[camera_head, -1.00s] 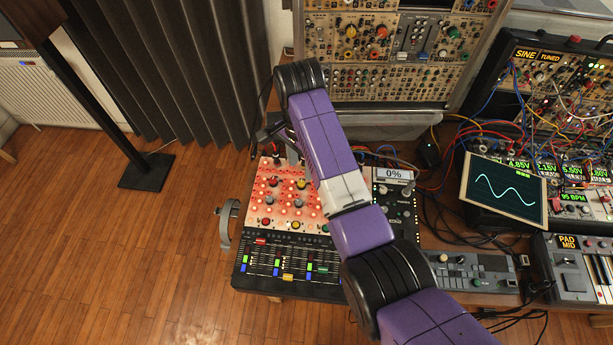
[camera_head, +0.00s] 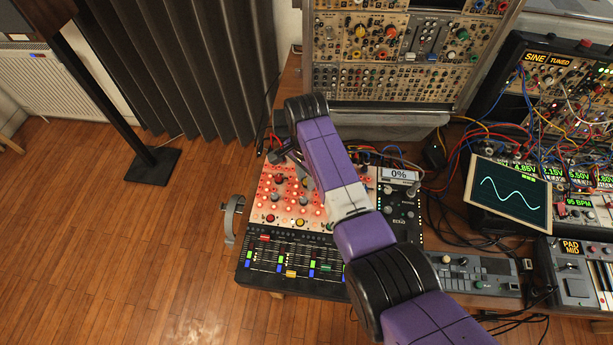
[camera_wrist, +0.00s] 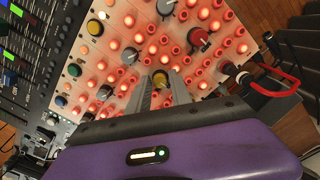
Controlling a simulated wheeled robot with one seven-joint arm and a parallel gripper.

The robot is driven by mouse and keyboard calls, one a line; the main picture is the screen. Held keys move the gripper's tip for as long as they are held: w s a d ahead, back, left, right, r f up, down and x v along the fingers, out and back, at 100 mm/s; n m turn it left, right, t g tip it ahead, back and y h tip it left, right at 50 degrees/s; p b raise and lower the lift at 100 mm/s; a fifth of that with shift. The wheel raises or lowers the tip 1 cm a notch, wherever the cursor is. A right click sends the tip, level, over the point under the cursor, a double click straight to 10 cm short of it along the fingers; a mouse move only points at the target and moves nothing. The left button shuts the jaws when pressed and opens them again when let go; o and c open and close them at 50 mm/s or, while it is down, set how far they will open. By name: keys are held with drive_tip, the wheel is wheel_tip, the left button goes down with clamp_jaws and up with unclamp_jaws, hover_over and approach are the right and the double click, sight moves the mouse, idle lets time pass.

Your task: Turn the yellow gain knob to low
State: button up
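The yellow knob (camera_wrist: 160,77) shows in the wrist view on the lit, red-glowing panel (camera_wrist: 120,65). My gripper (camera_wrist: 160,88) reaches to it with two grey fingers parted, and the knob lies between their tips. I cannot tell whether either finger touches it. In the head view the same panel (camera_head: 271,196) lies under my purple arm; my gripper (camera_head: 305,180) is mostly covered there and the yellow knob cannot be made out. A small display (camera_head: 397,174) to the right of the arm reads 0%.
Other knobs stand close by on the panel, including a red one (camera_wrist: 199,39) and a grey one (camera_wrist: 130,56). A red cable (camera_wrist: 280,88) is plugged in at the panel's edge. A fader mixer (camera_head: 290,262) lies in front; a tilted sine-wave screen (camera_head: 510,193) stands right.

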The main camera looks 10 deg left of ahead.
clamp_jaws()
drive_tip(key=shift+n, duration=0.3)
drive_tip(key=n, duration=0.5)
drive_tip(key=shift+n+p, duration=0.3)
drive_tip(key=shift+p, duration=0.1)
drive_tip(key=n, duration=0.5)
drive_tip(key=shift+n, duration=0.3)
drive_tip(key=shift+o, duration=2.3)
unclamp_jaws()
